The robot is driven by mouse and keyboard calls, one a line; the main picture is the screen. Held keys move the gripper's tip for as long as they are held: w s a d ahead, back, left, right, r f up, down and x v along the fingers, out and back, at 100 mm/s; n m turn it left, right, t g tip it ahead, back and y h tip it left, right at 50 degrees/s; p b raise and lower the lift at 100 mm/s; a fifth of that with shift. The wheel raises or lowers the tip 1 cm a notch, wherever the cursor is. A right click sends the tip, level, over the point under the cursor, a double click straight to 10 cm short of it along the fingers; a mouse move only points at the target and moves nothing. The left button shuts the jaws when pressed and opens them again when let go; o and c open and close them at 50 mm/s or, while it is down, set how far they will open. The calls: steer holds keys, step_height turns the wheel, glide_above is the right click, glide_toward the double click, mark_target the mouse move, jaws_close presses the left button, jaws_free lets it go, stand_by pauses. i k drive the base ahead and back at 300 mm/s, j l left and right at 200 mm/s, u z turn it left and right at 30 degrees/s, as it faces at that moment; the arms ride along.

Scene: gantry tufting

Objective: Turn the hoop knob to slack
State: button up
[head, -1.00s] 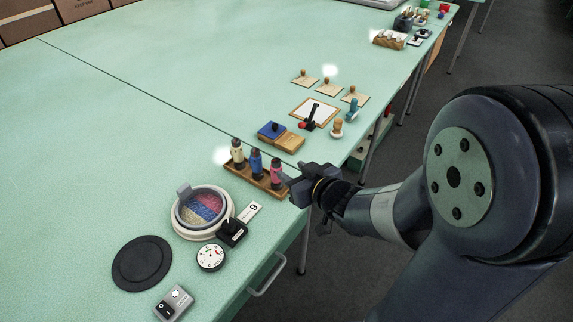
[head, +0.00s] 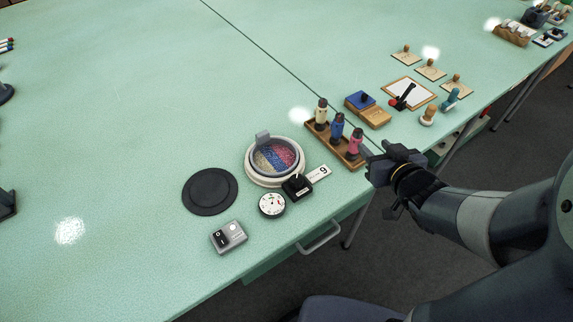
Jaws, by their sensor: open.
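The hoop (head: 249,172) is a pale ring around a grey-rimmed round piece with pink, blue and cream fill. A small black block with a knob on top (head: 297,186) sits at its lower right, with a white tag (head: 320,173) beside it. A white round dial (head: 271,205) lies just in front of the block. I cannot tell for sure which of these is the hoop knob, or read its setting. My gripper (head: 381,172) is open at the table's right edge, right of the black block and apart from it, close to the pink bottle (head: 355,143).
A wooden rack (head: 328,147) holds bottles between hoop and gripper. A black disc (head: 210,191) and a grey switch box (head: 229,237) lie left and in front. A blue-topped wooden block (head: 368,108) and stamps stand behind. A drawer handle (head: 319,238) projects below the edge.

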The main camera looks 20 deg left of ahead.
mark_target(296, 181)
steer(key=k+l+u, duration=0.1)
steer(key=u, duration=1.05)
